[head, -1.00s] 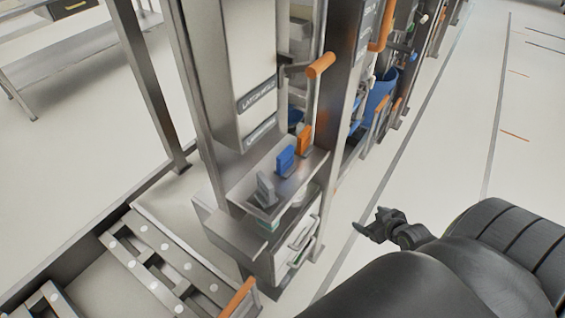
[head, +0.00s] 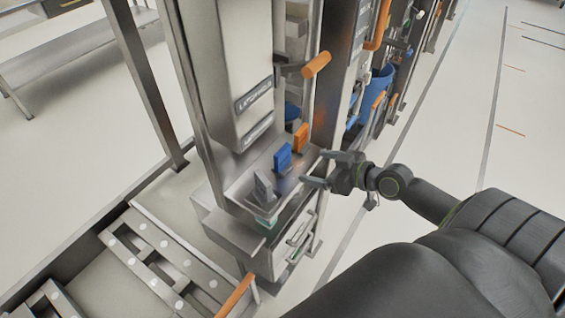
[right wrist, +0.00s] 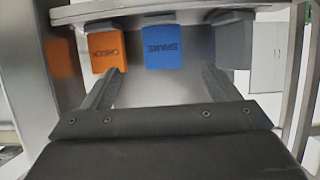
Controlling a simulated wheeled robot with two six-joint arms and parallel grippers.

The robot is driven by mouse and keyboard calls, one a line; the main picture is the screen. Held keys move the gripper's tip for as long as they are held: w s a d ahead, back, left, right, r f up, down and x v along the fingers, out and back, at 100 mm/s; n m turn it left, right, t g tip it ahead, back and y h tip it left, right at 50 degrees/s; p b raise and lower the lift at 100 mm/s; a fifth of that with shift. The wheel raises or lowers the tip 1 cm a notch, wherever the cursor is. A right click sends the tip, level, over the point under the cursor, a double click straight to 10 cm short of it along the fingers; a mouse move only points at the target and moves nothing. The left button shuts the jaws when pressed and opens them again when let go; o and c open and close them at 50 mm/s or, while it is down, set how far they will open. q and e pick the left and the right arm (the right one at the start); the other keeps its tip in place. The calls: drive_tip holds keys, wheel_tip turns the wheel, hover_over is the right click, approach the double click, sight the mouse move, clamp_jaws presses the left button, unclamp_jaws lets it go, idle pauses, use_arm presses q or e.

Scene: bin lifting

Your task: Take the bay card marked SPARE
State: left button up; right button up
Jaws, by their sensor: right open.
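The blue card marked SPARE (right wrist: 164,46) stands in the middle of a row of three cards; it also shows in the head view (head: 282,157). The orange card (right wrist: 107,52) marked CHECK is beside it, and in the head view it stands behind (head: 301,137). A grey card (right wrist: 232,27) is on the other side. My right gripper (head: 310,168) is open at the right edge of the card shelf, empty. In the right wrist view its fingers (right wrist: 162,75) spread either side of the blue card's line, short of it. My left gripper is not in view.
The cards stand on a small metal shelf (head: 240,203) on a grey column. An orange-ended handle (head: 317,65) juts out above it. Drawers (head: 290,250) are below, and a roller rack (head: 150,250) lies at the lower left. The floor at the right is clear.

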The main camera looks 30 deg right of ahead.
sight(285, 161)
drive_tip(key=x, duration=0.7)
drive_tip(key=shift+p, duration=0.35)
drive_tip(key=shift+w+a+f, duration=0.1)
drive_tip(key=shift+w+a, duration=0.1)
drive_tip(key=shift+w, duration=0.2)
drive_tip(key=shift+p+x, duration=0.65)
drive_tip(key=shift+x, duration=1.6)
drive_tip(key=shift+s+a+f, duration=0.1)
drive_tip(key=shift+f, duration=0.05)
drive_tip(key=shift+c, duration=0.3)
drive_tip(key=c, duration=1)
drive_tip(key=shift+c, duration=0.2)
